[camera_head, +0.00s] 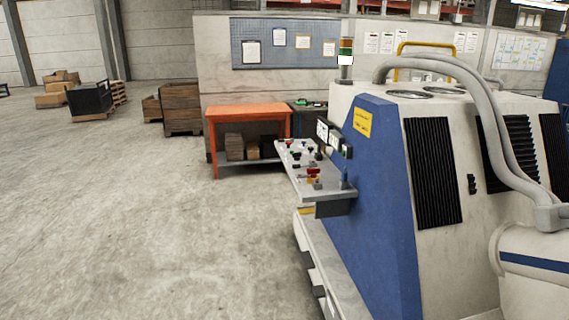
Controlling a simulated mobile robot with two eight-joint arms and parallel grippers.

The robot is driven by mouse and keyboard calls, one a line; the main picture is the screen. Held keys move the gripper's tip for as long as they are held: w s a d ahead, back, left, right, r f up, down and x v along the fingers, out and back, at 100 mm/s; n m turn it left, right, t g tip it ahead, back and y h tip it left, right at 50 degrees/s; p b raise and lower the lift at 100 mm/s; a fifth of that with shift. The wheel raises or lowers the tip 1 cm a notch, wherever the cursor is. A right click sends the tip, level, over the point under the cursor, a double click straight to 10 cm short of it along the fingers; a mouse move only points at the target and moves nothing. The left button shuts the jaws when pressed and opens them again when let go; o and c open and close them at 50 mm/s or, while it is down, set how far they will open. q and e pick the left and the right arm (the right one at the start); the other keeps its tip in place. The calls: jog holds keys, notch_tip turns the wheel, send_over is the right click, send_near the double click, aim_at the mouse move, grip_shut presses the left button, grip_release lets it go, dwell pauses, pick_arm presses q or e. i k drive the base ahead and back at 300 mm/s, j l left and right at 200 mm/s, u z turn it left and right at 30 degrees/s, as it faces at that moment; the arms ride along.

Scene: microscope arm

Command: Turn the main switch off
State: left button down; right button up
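A control panel (290,185) juts out from the left side of a large blue and white machine (365,200). It carries several small knobs and levers, with a red control (313,172) near its front end. The controls are too small to tell which one is the main switch or how it is set. Small screens (328,133) stand at the panel's back right. Neither of my grippers is in view.
An orange workbench (250,110) stands behind the panel, with boxes on its lower shelf. Wooden crates (181,107) stand further left. Thick grey hoses (485,110) run over the machine's right side. The concrete floor (130,220) left of the machine is clear.

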aim_at(311, 172)
jog(key=i, duration=1.6)
